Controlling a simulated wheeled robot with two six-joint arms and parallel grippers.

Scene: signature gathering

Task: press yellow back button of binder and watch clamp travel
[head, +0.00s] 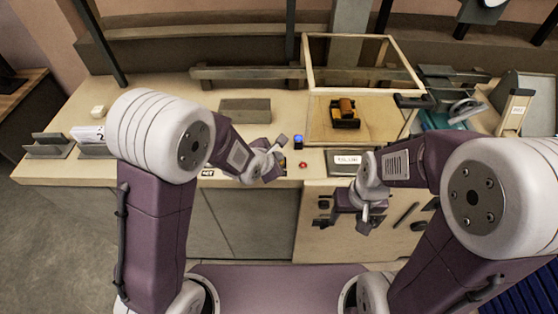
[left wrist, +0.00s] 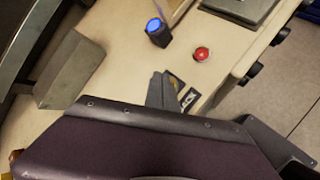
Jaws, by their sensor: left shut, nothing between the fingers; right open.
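The binder appears to be the wood-framed case (head: 309,75) at the back centre of the bench. A black and orange mechanism (head: 345,116) sits inside it, and I cannot tell which part is the clamp. A blue-topped button (head: 298,141) and a red button (head: 303,165) are at the bench front; both also show in the left wrist view, blue (left wrist: 154,26) and red (left wrist: 201,53). A label ending in "ACK" (left wrist: 188,98) lies beside my left gripper (left wrist: 160,88). No yellow button is clearly visible. My left gripper (head: 277,158) is shut and empty. My right gripper (head: 367,214) is open before the bench front.
A small display panel (head: 345,160) lies right of the red button. A grey block (head: 245,111) stands on the bench behind my left gripper. Grey holders (head: 48,150) are at the far left. A teal machine (head: 451,112) stands at the right.

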